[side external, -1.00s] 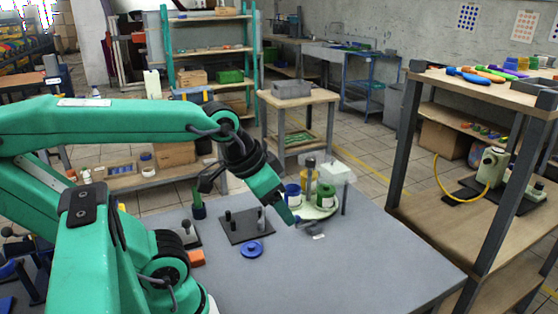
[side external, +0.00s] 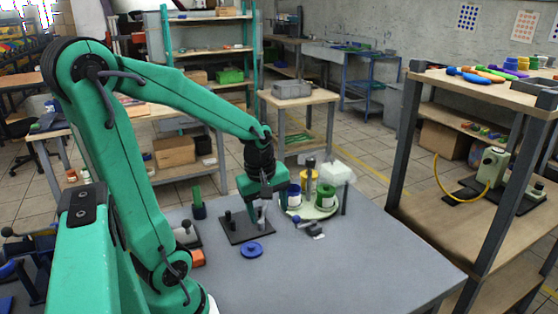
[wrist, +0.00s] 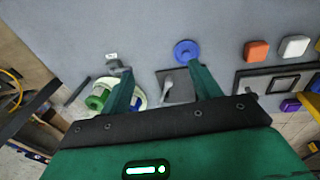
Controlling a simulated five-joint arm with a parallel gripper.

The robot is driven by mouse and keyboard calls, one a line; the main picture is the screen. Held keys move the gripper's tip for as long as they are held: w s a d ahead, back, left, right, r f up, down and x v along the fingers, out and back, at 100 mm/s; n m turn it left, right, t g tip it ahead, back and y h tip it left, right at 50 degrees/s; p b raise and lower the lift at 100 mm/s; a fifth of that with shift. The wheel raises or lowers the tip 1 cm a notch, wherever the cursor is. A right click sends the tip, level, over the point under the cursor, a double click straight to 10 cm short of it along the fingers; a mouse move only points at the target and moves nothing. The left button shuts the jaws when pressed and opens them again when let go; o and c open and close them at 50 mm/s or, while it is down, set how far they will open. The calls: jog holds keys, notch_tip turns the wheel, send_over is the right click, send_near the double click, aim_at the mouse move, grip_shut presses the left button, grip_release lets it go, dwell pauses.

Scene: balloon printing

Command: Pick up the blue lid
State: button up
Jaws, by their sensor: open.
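The blue lid (side external: 252,250) lies flat on the grey table, in front of the black peg board. It is a round disc with a raised knob in its middle. In the wrist view the blue lid (wrist: 187,51) is just beyond the tip of the right finger. My gripper (side external: 266,205) points down over the black board, behind the lid and apart from it. In the wrist view my gripper (wrist: 161,70) is open, with nothing between its fingers.
A black board (side external: 238,235) with upright pegs stands behind the lid. A pale round plate (side external: 322,212) with blue, yellow and green containers is to its right. A small grey tool (side external: 313,229) lies near the plate. An orange block (side external: 197,258) is left. The front table area is clear.

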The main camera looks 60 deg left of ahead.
aim_at(251, 245)
jog(key=a+f+n, duration=0.2)
jog(key=n, duration=0.1)
jog(key=s+a+f+n+g, duration=0.1)
jog(key=a+f+n, duration=0.1)
jog(key=n, duration=0.1)
jog(key=s+a+f+n, duration=0.1)
jog(key=a+f+n, duration=0.1)
jog(key=f+n, duration=0.1)
jog(key=shift+s+g+h, duration=0.15)
jog(key=shift+g+h, duration=0.25)
jog(key=shift+f, duration=1.2)
jog(key=shift+s+f, duration=0.15)
jog(key=shift+f, duration=2.45)
jog(key=c, duration=0.6)
